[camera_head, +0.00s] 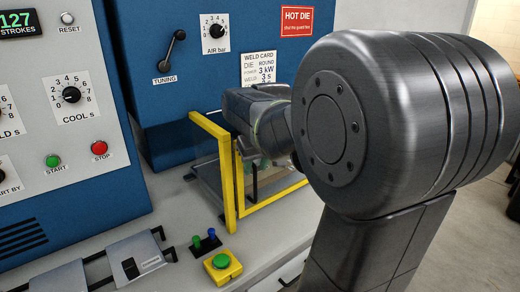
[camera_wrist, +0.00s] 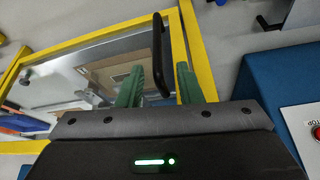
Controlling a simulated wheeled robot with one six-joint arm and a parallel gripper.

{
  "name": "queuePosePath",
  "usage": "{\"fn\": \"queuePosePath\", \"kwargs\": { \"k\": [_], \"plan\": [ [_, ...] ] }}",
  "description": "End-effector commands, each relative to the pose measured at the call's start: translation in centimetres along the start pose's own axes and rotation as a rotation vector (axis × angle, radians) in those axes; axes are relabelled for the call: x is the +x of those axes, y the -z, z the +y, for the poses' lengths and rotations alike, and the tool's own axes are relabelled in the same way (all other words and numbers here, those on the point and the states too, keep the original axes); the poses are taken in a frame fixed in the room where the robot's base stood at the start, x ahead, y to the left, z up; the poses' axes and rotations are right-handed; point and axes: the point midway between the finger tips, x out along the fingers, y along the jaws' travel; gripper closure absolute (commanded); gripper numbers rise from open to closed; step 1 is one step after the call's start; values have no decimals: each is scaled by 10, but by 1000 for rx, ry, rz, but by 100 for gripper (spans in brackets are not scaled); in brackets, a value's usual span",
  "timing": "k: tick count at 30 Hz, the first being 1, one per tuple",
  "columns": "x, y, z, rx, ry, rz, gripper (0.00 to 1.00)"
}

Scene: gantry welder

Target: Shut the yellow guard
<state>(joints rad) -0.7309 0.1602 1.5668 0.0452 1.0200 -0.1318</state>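The yellow guard (camera_head: 228,185) is a yellow frame with a clear panel, standing on the machine's bench in the head view. My arm hides part of it, and I cannot tell how far open it stands. In the wrist view its yellow bars (camera_wrist: 199,50) surround the clear panel, and a black bar handle (camera_wrist: 160,40) stands near one of them. The handle also shows in the head view (camera_head: 254,186). My gripper (camera_wrist: 160,67) has two green fingers, one on each side of the handle, with gaps visible on both sides. It is open.
A green button on a yellow box (camera_head: 222,264) and a small block with green and blue knobs (camera_head: 206,240) stand in front of the guard. The blue machine cabinet (camera_head: 160,80) rises behind. A control panel with start and stop buttons (camera_head: 99,149) is at left.

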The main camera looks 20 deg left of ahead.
Motion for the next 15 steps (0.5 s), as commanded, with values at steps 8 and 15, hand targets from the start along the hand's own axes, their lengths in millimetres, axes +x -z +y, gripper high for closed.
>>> {"fn": "queuePosePath", "kwargs": {
  "k": [8,15],
  "plan": [
    [-59,1,0,0,0,4,67],
    [-80,1,0,-1,0,2,67]
  ]
}}
